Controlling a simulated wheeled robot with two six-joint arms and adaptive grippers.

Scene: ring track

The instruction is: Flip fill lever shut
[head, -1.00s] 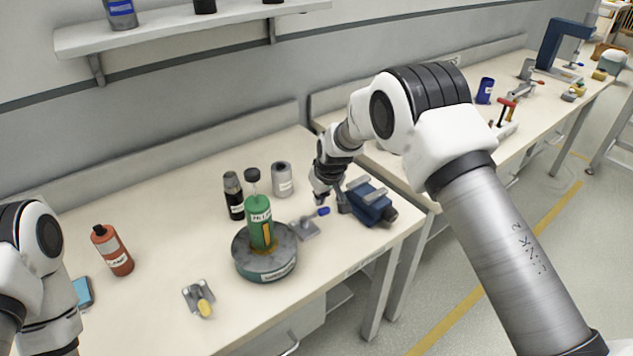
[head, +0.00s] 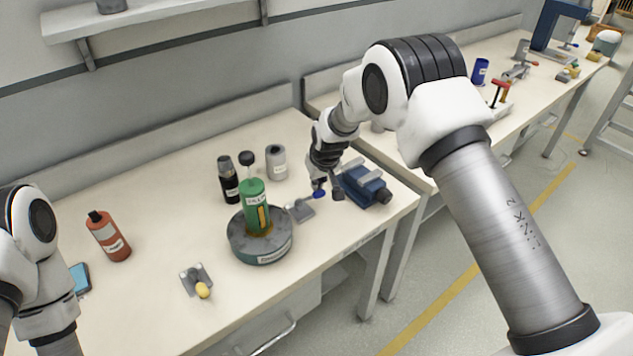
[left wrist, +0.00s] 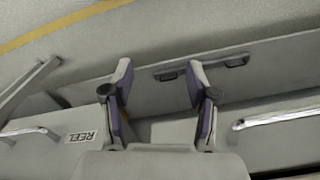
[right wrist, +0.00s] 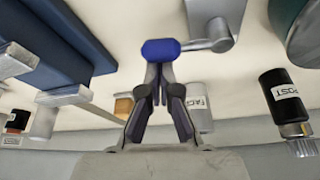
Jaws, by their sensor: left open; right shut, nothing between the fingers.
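A small lever with a blue knob (head: 319,195) sits on a grey bracket (head: 300,211) on the bench, right of the round green-bottle stand. Its arm lies low, pointing toward the vise. My right gripper (head: 326,190) is shut and empty at the blue knob. In the right wrist view the blue knob (right wrist: 161,50) is right at the closed fingertips (right wrist: 160,75); I cannot tell whether they touch. A second lever with a yellow knob (head: 203,291) is at the front left. My left gripper (left wrist: 159,82) is open and empty, facing the drawer fronts.
The round stand (head: 262,252) holds a green bottle (head: 256,208). A blue vise (head: 367,190) stands close right of my right gripper. A black bottle (head: 229,182) and grey can (head: 276,163) stand behind. An orange bottle (head: 108,237) is at the left.

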